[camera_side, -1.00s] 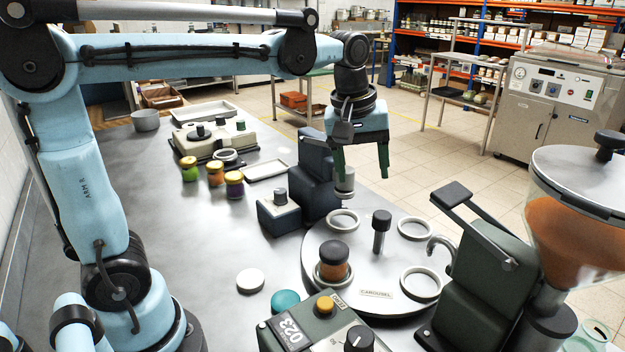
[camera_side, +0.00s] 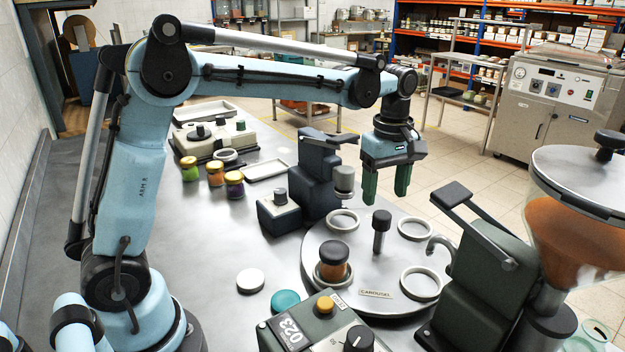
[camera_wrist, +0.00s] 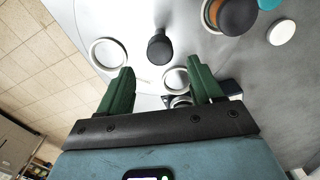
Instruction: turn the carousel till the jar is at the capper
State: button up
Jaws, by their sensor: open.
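The round grey carousel (camera_side: 352,262) has several ring seats and a black-topped centre knob (camera_side: 381,230). A jar with orange content and a dark top (camera_side: 334,262) sits in the carousel's front-left ring; it also shows at the top of the wrist view (camera_wrist: 212,12). The dark capper (camera_side: 316,178) stands at the back left of the carousel, its grey head (camera_side: 344,180) above an empty ring (camera_side: 343,221). My gripper (camera_side: 386,198) is open and empty, pointing down above the carousel's back part. In the wrist view the knob (camera_wrist: 160,48) lies beyond the green fingers (camera_wrist: 160,88).
A filler with an orange-filled hopper (camera_side: 575,225) stands right of the carousel. A control box marked 023 (camera_side: 322,325) is in front. Three small jars (camera_side: 215,174) and a tray (camera_side: 267,170) stand at the back left. A white disc (camera_side: 250,281) lies left of the carousel.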

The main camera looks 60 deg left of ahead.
aim_at(382, 213)
jog(key=shift+f, duration=3.15)
jog(key=shift+c, duration=0.3)
grip_shut()
